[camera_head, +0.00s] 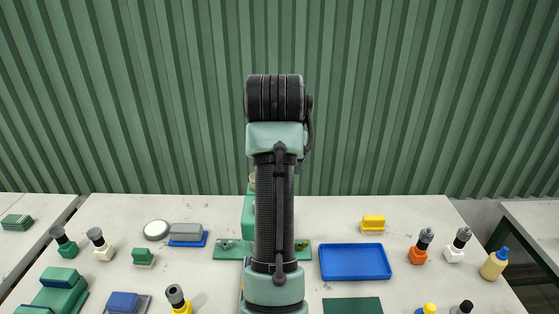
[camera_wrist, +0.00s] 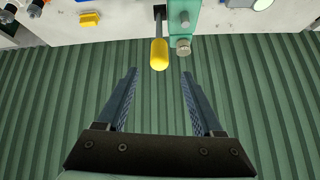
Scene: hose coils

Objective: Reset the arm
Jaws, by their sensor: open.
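My arm stands upright in the middle of the head view and hides part of the table behind it. My gripper (camera_wrist: 159,75) shows in the wrist view with its two blue-grey fingers apart and nothing between them. The fingers point toward the green corrugated wall (camera_wrist: 60,100) and the table edge, which appears at the top of that view. A yellow-handled tool (camera_wrist: 159,54) and a green fixture (camera_wrist: 184,20) lie beyond the fingertips, apart from them. My gripper's fingers cannot be made out in the head view.
The pale table (camera_head: 215,213) carries a blue tray (camera_head: 355,262), a yellow block (camera_head: 373,223), an orange-based bottle (camera_head: 420,246), a cream bottle (camera_head: 494,263), a round white lid (camera_head: 156,230) and green blocks (camera_head: 60,290) at left. Other tables stand at both sides.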

